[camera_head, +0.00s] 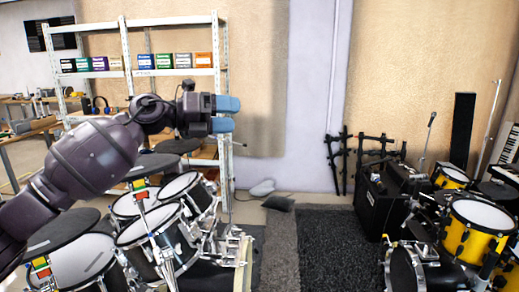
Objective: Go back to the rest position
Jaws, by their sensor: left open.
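My left gripper (226,114) shows in the head view at the end of my dark left arm, which comes in from the left. The gripper is raised in front of a shelf rack and above a drum kit. My right gripper is out of the picture.
A drum kit (150,228) stands below my left arm. A yellow drum kit (480,215) and a black amplifier (382,205) stand at the right. A white shelf rack (125,45) holds several small boxes. A dark carpet (335,245) lies clear between the kits.

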